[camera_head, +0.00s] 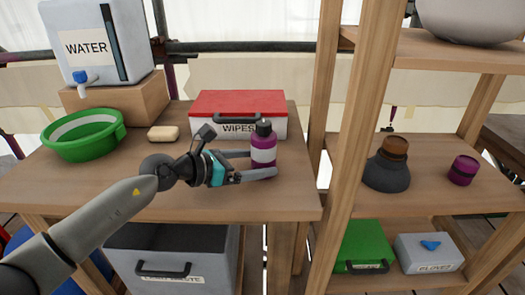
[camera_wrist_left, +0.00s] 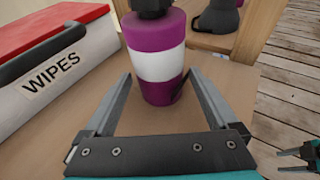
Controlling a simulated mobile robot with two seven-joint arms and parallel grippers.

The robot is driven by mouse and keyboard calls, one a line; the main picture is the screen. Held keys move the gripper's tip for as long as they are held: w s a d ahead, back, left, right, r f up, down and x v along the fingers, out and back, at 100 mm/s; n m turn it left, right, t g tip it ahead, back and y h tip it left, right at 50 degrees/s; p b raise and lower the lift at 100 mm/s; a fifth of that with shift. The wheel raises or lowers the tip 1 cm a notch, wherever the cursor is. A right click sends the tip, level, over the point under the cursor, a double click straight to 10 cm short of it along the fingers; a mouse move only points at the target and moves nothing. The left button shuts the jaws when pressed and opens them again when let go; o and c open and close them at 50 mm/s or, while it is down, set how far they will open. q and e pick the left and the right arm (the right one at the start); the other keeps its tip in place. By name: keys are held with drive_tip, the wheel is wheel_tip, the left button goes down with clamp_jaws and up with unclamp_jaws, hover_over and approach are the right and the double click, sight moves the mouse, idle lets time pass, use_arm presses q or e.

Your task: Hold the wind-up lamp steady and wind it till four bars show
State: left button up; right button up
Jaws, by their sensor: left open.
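A purple cylinder (camera_head: 263,147) with a white band and a black top stands upright near the table's front right corner. It is the thing most like the wind-up lamp; no charge bars or crank can be made out. In the left wrist view the cylinder (camera_wrist_left: 157,50) stands between the fingertips, its top cut off. My left gripper (camera_head: 262,164) is open, with one finger on each side of its lower part. Small gaps seem to remain beside it. My right gripper (camera_wrist_left: 284,161) shows small at the lower right of the left wrist view, fingers apart and empty.
A red-lidded WIPES box (camera_head: 238,113) stands close behind the cylinder. A green basin (camera_head: 84,136), a soap bar (camera_head: 163,133) and a WATER container (camera_head: 100,45) are further left. A wooden shelf post (camera_head: 352,110) rises to the right. The table's front edge is near.

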use_arm(q)
drive_tip(key=shift+w+d+f, duration=0.2)
drive_tip(key=shift+w+d, duration=0.15)
drive_tip(key=shift+d, duration=0.15)
use_arm(e)
drive_tip(key=shift+w+r, duration=0.3)
drive_tip(key=shift+s, duration=0.1)
